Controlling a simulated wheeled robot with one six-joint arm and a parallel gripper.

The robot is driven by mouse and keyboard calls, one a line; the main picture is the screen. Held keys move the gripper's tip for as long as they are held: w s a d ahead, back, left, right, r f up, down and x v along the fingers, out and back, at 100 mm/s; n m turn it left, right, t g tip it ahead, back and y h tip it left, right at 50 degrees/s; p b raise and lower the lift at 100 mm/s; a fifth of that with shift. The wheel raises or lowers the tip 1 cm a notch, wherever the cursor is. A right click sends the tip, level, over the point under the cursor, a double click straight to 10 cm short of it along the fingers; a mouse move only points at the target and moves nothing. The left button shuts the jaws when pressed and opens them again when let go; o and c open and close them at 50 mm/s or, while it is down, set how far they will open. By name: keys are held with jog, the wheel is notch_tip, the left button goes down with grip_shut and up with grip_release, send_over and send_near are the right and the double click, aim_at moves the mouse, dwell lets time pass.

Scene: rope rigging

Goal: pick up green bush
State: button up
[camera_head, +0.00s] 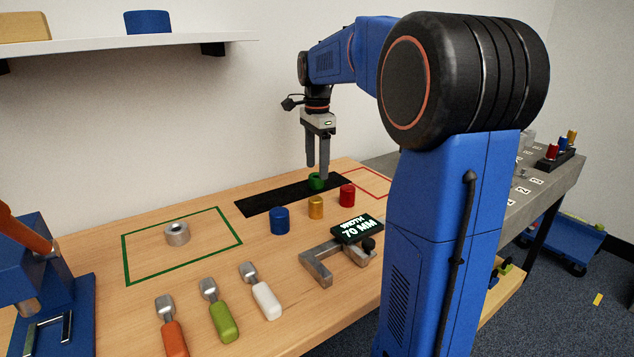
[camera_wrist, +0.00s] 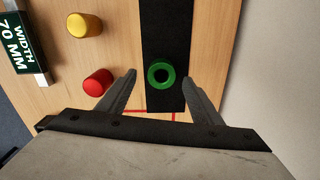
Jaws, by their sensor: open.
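The green bush (camera_head: 315,181) is a short ring standing on the black strip (camera_head: 259,200) on the wooden bench. My gripper (camera_head: 318,172) is open and points down over the bush. In the wrist view my gripper's two fingers (camera_wrist: 163,82) stand on either side of the bush, apart from it, with nothing held. How far the fingertips are above the bench is hard to tell.
Red (camera_head: 347,195), yellow (camera_head: 316,207) and blue (camera_head: 280,220) bushes stand in front of the strip. A width display (camera_head: 357,228) and grey caliper-like frame (camera_head: 318,270) lie nearer. A grey metal ring (camera_head: 177,233) sits inside a green outline. Several handled tools lie at front left.

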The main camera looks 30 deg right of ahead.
aim_at(317, 181)
jog(key=shift+w+f, duration=0.15)
jog(key=shift+f, duration=1.55)
jog(key=c, duration=1.2)
jog(key=shift+r, duration=0.1)
